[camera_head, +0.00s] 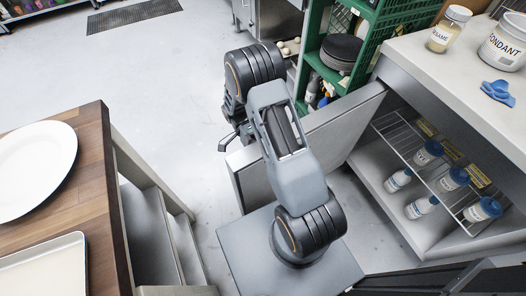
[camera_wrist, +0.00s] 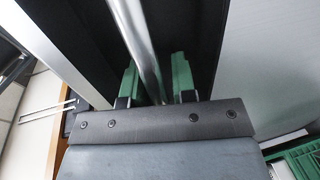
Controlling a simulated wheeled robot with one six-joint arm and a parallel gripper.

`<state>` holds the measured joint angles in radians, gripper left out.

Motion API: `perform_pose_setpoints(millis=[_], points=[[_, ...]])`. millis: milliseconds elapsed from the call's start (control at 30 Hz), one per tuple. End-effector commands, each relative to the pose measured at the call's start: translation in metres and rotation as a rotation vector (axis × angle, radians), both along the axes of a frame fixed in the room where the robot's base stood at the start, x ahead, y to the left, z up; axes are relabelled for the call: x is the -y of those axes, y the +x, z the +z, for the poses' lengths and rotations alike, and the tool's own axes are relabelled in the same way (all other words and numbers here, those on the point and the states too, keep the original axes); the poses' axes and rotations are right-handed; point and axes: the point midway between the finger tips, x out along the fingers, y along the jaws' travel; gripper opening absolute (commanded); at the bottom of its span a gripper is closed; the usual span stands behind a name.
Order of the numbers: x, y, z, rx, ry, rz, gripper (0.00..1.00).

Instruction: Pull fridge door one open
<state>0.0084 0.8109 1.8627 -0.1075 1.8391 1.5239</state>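The fridge door (camera_head: 335,133) is a grey panel that stands swung well out from the fridge (camera_head: 405,215), whose inside shows wire shelving and blue-capped bottles. My gripper (camera_head: 228,141) is at the door's far outer edge, partly hidden by my arm in the head view. In the wrist view, a round metal handle bar (camera_wrist: 136,35) runs between the green fingertips of my gripper (camera_wrist: 156,80). The fingers are apart, with a gap between the bar and the right one. Whether the left one touches the bar is unclear.
A wooden-topped table (camera_head: 92,150) with a white plate (camera_head: 35,165) and a tray (camera_head: 45,270) stands at left. A green rack (camera_head: 312,50) stands behind the door. The white counter (camera_head: 440,75) above the fridge holds jars.

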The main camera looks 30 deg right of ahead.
Motion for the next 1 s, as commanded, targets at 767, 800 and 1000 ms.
perform_pose_setpoints(millis=[767,800,1000], points=[[-0.007,0.067,0.016,-0.001,0.0,0.001,0.25],[-0.008,0.069,0.016,0.0,0.0,0.001,0.25],[-0.008,0.073,0.015,-0.001,0.0,0.001,0.25]])
